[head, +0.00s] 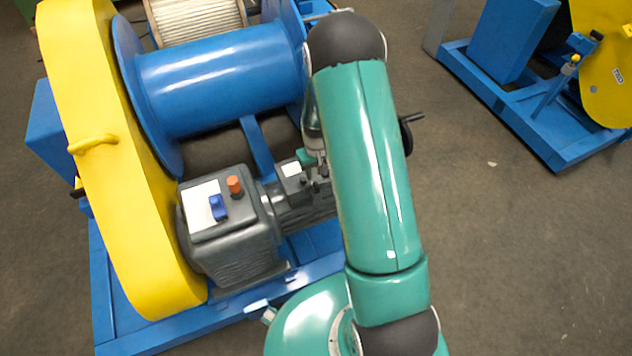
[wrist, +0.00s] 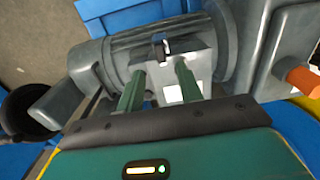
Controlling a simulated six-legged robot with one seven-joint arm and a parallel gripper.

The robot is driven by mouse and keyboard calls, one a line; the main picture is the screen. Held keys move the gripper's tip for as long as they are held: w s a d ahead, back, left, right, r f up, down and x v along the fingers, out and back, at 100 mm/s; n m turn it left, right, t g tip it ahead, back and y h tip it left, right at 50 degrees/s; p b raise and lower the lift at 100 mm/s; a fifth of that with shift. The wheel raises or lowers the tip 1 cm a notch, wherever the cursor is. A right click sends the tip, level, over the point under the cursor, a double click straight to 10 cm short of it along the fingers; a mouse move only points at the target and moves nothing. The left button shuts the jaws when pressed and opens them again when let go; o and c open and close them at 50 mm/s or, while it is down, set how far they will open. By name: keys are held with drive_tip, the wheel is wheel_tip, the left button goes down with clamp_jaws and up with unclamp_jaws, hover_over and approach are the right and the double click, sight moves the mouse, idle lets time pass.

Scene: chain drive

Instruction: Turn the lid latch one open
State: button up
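My gripper (wrist: 160,70) is open in the wrist view, its two green fingers spread apart with nothing between them. The fingertips are over a small pale grey box (wrist: 203,60) on the side of the motor. A small dark tab (wrist: 160,48) stands at this box, just beyond the gap between the fingertips; it may be lid latch one, but I cannot tell for sure. Contact with the fingers is not clear. In the head view the small box (head: 292,181) shows beside a green fingertip (head: 305,157), and my arm hides most of the gripper.
The grey motor (head: 235,235) carries an orange knob (head: 235,186) and a blue switch (head: 218,207). A yellow guard (head: 120,200) and a blue drum (head: 215,78) stand close by. A black crank handle (head: 410,119) sticks out right of my arm.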

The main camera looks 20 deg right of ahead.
sight(317, 185)
wheel_tip(317, 185, down, 7)
drive_tip(key=shift+r, duration=0.2)
clamp_jaws()
